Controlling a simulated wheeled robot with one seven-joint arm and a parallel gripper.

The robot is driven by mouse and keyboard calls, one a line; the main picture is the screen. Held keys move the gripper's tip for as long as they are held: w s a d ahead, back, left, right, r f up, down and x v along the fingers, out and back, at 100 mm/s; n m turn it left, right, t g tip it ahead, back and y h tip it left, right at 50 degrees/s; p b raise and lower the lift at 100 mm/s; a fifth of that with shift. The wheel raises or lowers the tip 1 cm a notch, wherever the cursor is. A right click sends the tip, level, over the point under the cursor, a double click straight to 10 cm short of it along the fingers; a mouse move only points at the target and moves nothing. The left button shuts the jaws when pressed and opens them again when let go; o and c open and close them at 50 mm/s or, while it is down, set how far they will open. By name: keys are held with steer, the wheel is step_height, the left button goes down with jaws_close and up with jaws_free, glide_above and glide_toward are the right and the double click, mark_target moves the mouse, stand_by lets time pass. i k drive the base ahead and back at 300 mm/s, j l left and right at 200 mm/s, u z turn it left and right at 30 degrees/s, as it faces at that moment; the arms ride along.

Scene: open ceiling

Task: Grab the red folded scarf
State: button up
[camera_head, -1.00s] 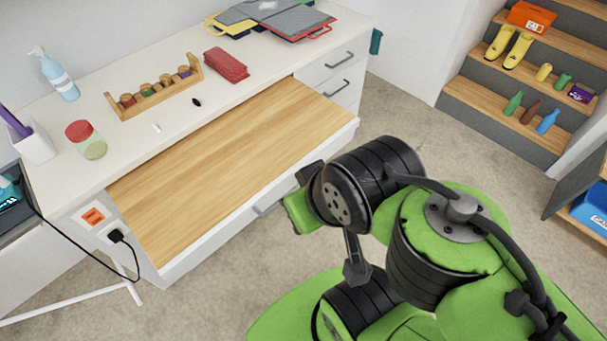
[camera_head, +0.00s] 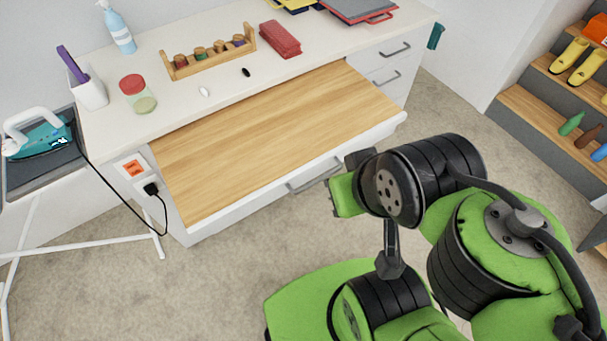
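The red folded scarf (camera_head: 280,39) is a small, flat red bundle on the white counter, towards the back and right of the wooden rack. It lies free, with nothing on top of it. The end of my arm, with my gripper (camera_head: 345,194), is in front of the drawer at the right, well apart from the scarf and nearer to me. Its fingers cannot be made out clearly behind the green and black wrist parts. I see nothing held there.
A pulled-out wooden-topped drawer (camera_head: 275,135) juts out from the white counter (camera_head: 190,95). A rack of spools (camera_head: 208,55), a red-lidded jar (camera_head: 138,95) and folders (camera_head: 360,8) stand on the counter. An iron (camera_head: 38,135) sits at left. Shelf steps (camera_head: 540,120) are at right. The floor between is clear.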

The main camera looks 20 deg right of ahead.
mark_target(274, 33)
steer(key=i+u, duration=0.15)
steer(key=u, duration=0.25)
steer(key=i+l+u, duration=0.15)
steer(key=u, duration=0.25)
steer(key=i+l+u, duration=0.1)
steer(key=u, duration=0.3)
steer(key=i+l+u, duration=0.1)
steer(key=l+u, duration=0.4)
steer(key=u, duration=0.3)
steer(key=i, duration=0.05)
